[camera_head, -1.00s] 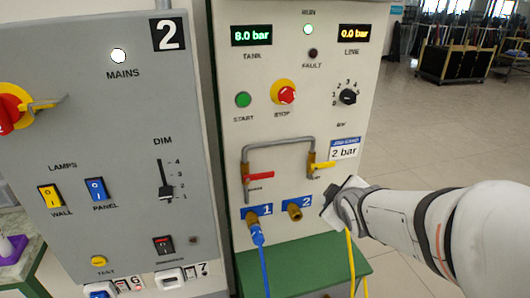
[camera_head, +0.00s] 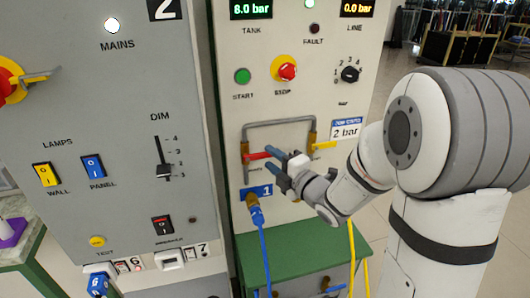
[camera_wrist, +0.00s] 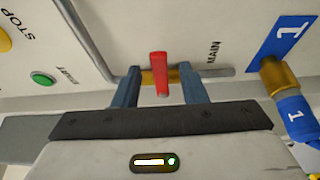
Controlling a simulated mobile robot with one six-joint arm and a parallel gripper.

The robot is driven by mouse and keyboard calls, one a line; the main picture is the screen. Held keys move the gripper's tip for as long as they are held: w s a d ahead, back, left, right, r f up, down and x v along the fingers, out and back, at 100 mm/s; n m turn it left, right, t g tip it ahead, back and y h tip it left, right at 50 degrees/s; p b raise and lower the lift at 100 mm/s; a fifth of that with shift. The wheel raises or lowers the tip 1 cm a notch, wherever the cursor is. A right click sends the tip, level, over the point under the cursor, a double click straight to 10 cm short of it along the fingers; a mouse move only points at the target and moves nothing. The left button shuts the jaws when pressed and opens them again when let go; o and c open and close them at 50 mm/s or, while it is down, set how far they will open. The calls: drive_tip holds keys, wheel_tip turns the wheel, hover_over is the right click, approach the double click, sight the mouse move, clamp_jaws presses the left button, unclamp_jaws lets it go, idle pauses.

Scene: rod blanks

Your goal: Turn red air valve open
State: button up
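The red valve handle (camera_head: 258,156) sits on the grey pipe at the left of the air panel, beside the label MAIN. It lies roughly crosswise to the left pipe leg. In the wrist view the red handle (camera_wrist: 159,74) stands between my two blue-grey fingers, over a brass valve body (camera_wrist: 150,77). My gripper (camera_head: 276,167) is open, its fingers apart on either side of the handle with gaps showing. In the wrist view my gripper (camera_wrist: 158,88) has its fingertips close to the pipe; I cannot tell whether they touch it.
A yellow valve handle (camera_head: 324,145) is on the right pipe leg. A blue hose (camera_head: 260,240) hangs from outlet 1 below. A yellow hose (camera_head: 352,250) hangs at the right. The red stop button (camera_head: 288,72) and a selector knob (camera_head: 350,74) are above.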

sight(267, 156)
drive_tip(key=shift+p+x, duration=0.3)
drive_tip(key=shift+x, duration=1.25)
drive_tip(key=shift+c, duration=0.2)
clamp_jaws()
